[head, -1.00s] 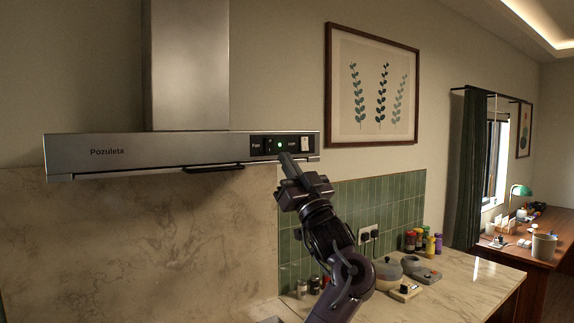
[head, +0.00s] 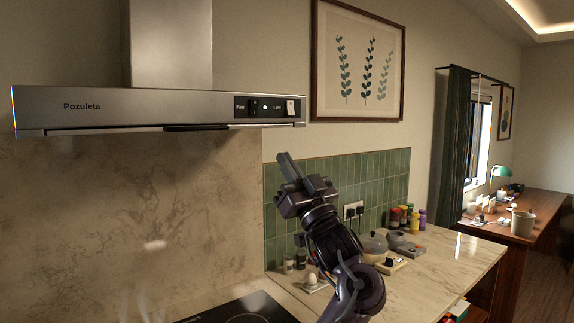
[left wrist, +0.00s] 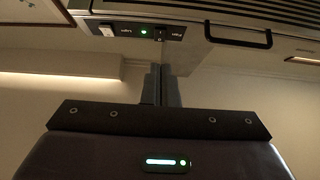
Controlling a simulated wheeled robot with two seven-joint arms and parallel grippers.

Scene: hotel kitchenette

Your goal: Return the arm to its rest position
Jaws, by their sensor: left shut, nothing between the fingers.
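My left gripper (head: 285,157) is shut and empty in the head view. It points up and to the left, below the range hood (head: 60,106) and in front of the green tiles. The hood's control panel (head: 266,108), with a lit green light and a white switch, is above the fingertips and apart from them. In the left wrist view the shut fingers (left wrist: 160,70) stand below the control panel (left wrist: 135,31). My right gripper does not show.
Below are a dark cooktop (head: 243,309) and a marble counter (head: 440,254). A wooden desk (head: 522,236) is at the far right. The space left of the gripper is free.

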